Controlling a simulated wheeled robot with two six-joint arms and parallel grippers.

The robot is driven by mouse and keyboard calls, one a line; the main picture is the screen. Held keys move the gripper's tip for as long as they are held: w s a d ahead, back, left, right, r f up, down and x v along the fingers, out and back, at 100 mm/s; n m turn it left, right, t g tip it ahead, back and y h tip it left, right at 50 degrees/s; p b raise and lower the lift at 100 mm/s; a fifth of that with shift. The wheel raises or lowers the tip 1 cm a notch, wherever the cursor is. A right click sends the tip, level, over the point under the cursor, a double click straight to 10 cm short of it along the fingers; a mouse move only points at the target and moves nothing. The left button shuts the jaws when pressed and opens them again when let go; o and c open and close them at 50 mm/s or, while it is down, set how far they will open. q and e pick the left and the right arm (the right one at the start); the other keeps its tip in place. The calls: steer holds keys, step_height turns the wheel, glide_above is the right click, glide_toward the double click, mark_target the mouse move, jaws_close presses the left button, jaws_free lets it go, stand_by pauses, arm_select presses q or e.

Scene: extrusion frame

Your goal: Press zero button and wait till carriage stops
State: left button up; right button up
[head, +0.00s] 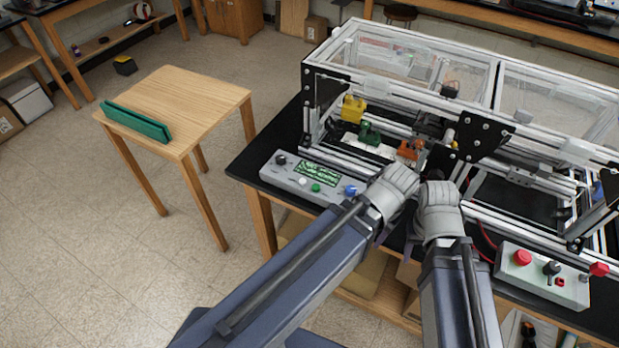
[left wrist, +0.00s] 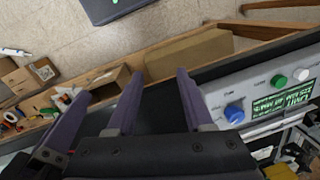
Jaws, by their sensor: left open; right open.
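A grey control box (head: 268,172) with a green display (head: 316,174) sits at the bench's front left. It has a black knob, a white button (head: 302,181), a green button (head: 315,188) and a blue button (head: 351,190). In the left wrist view the blue button (left wrist: 234,113) is right of my left gripper (left wrist: 160,72), which is open, empty and apart from it. The button labels are too small to read. In the head view my left gripper (head: 381,234) and right gripper (head: 411,242) point downward side by side at the bench edge; the right is open. The carriage cannot be clearly told among the frame's parts.
The extrusion frame (head: 400,88) with clear panels fills the bench behind the box. Yellow, green and orange fixtures sit inside it. A second box (head: 540,280) with red buttons is at right. Cartons are under the bench. A wooden table (head: 190,95) stands apart at left.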

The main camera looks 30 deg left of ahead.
arm_select(q)
steer(key=w+a+r+n+p, duration=0.2)
steer(key=w+a+n, duration=0.1)
steer(key=a, duration=0.1)
steer(key=w+a+r+n+p, duration=0.2)
steer(key=a+r+n, duration=0.1)
steer(key=a+n, duration=0.1)
steer(key=w+a+r+n+p, duration=0.2)
steer(key=w+a+n+p, duration=0.1)
steer(key=a+n, duration=0.1)
steer(key=shift+w+a+r+h, duration=0.1)
steer(key=shift+w+r+h, duration=0.1)
steer(key=shift+w+h, duration=0.2)
steer(key=c, duration=0.7)
steer(key=w+a+r+n+p, duration=0.1)
steer(key=a+n, duration=0.2)
steer(key=a, duration=0.1)
steer(key=w+a+r+n+p, duration=0.1)
steer(key=a+r+n+p, duration=0.1)
steer(key=a+n, duration=0.1)
steer(key=w+a+r+n+p, duration=0.1)
steer(key=a+n, duration=0.2)
steer(key=a, duration=0.3)
steer(key=shift+r+p, duration=0.3)
steer(key=shift+p, duration=0.05)
jaws_close()
steer(key=shift+a+n, duration=0.35)
steer(key=shift+n, duration=0.05)
